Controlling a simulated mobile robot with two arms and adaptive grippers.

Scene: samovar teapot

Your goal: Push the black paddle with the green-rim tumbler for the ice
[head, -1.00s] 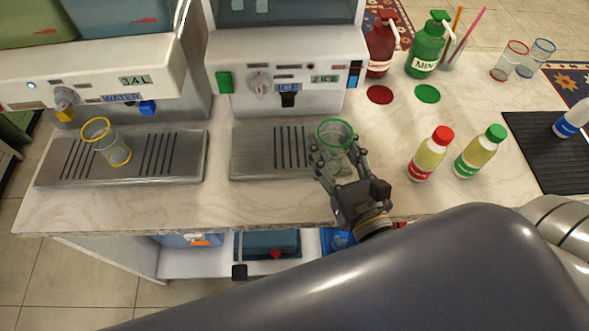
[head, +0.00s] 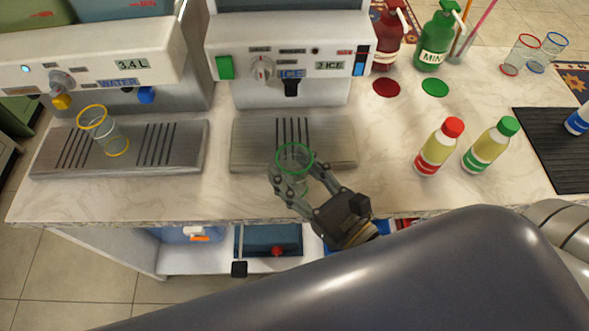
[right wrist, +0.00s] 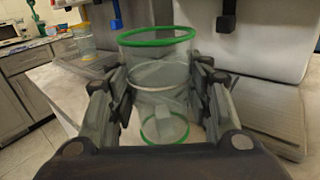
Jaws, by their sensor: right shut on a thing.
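The green-rim tumbler (head: 296,158) is clear, with something pale low inside it in the right wrist view (right wrist: 158,75). My right gripper (head: 296,180) is shut on it, one finger on each side, and holds it upright at the front edge of the ice machine's drip tray (head: 335,158). The black paddle (head: 291,88) hangs under the blue ICE label on the ice machine (head: 325,60). It is behind the tumbler and apart from it. My left gripper is not in view.
A yellow-rim tumbler (head: 113,140) stands tilted-looking on the water machine's tray (head: 45,165) at the left. Red-cap (head: 437,148) and green-cap (head: 487,148) bottles stand on the counter at the right. Red-rim (head: 521,54) and blue-rim (head: 545,54) tumblers are farther back, near a black mat (head: 540,165).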

